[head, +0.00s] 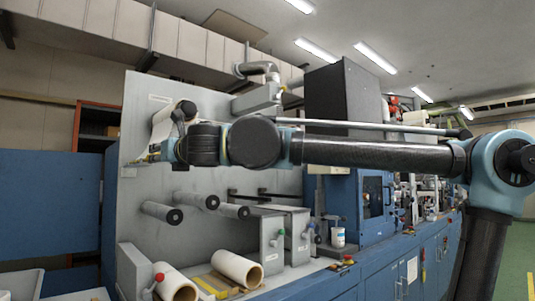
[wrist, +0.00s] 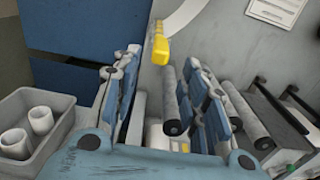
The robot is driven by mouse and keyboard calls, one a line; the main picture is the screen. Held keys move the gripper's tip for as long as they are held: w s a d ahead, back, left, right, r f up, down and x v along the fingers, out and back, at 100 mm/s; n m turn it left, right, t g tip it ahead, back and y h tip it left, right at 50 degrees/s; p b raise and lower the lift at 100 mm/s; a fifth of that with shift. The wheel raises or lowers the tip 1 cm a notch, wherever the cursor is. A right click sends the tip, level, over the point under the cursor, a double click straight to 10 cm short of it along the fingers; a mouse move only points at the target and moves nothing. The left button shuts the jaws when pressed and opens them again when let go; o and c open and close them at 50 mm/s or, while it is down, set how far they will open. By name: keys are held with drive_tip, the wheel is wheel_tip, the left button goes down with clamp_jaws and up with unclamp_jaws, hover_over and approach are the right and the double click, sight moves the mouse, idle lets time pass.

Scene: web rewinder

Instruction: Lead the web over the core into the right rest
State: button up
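My gripper (wrist: 163,62) is open and empty, its two blue-grey fingers spread apart. In the wrist view the white web (wrist: 183,17) hangs as a curved strip ending in a yellow tab (wrist: 160,48), seen beyond the fingertips and in line with the gap. Two pale cores (head: 238,268) (head: 176,286) lie low at the front. Grey blocks with coloured knobs (head: 268,238) stand behind them; which part is the right rest I cannot tell.
Grey rollers (head: 161,212) with dark ends stick out of the panel (head: 140,185) below my gripper. In the wrist view a grey bin (wrist: 62,103) with white cores stands at left. A blue cabinet (head: 50,205) is at far left. A blue machine (head: 375,200) stands at right.

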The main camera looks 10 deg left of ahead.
drive_tip(key=shift+w+a, duration=0.1)
drive_tip(key=shift+x, duration=4.55)
clamp_jaws()
